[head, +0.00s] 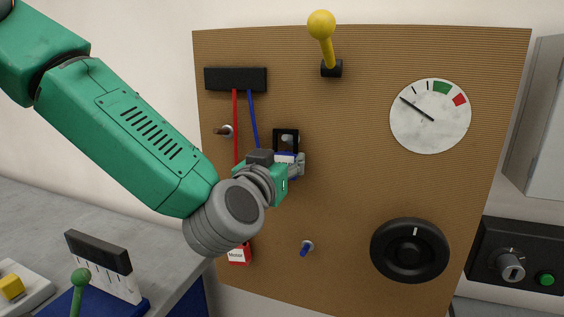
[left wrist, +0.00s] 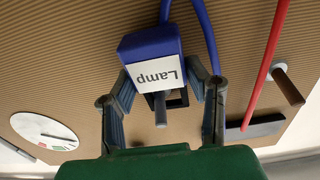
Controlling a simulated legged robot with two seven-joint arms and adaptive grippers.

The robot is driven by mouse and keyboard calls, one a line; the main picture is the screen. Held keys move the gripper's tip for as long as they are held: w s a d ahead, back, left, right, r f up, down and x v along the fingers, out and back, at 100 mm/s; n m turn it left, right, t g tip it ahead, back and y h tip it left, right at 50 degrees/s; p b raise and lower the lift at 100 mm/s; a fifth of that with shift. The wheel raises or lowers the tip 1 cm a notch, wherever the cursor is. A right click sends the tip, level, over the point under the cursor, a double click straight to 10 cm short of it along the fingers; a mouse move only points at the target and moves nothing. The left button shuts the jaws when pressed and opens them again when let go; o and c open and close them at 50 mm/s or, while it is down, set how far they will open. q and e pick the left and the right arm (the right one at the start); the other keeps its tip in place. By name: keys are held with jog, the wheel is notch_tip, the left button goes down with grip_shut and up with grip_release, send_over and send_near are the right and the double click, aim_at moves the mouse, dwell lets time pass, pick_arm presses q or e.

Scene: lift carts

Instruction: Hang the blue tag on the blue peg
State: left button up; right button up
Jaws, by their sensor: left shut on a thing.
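The blue tag has a white label reading "Lamp" and shows upside down in the left wrist view (left wrist: 150,42). Its label also shows small in the head view (head: 284,157). My left gripper (head: 294,163) is shut on the tag, with a finger on each side (left wrist: 166,95). A black square frame (head: 278,138) stands at the tag's top. A peg (left wrist: 161,110) shows within this frame and appears to stick through it. Its base is hidden and its colour is unclear. My right gripper is not in view.
A black box (head: 235,79) on the brown board has a red and a blue cable. A metal peg (head: 224,130) is at left, a red tag (head: 239,256) low.

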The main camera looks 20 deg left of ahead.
pick_arm(q)
jog(key=shift+d+r, duration=0.2)
jog(key=shift+r, duration=0.25)
jog(key=shift+c, duration=0.2)
jog(key=s, duration=0.2)
jog(key=s+d, duration=0.1)
jog(key=shift+s+r+b, duration=0.15)
jog(key=shift+r+b, duration=0.15)
jog(key=shift+b, duration=0.05)
jog(key=b, duration=0.7)
send_near(284, 159)
jog(key=s+r+b, duration=0.1)
jog(key=s+b, duration=0.7)
jog(key=b, duration=0.1)
jog(key=shift+r, duration=0.15)
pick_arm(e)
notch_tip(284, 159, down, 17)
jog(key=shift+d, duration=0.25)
pick_arm(q)
jog(key=shift+d, duration=0.1)
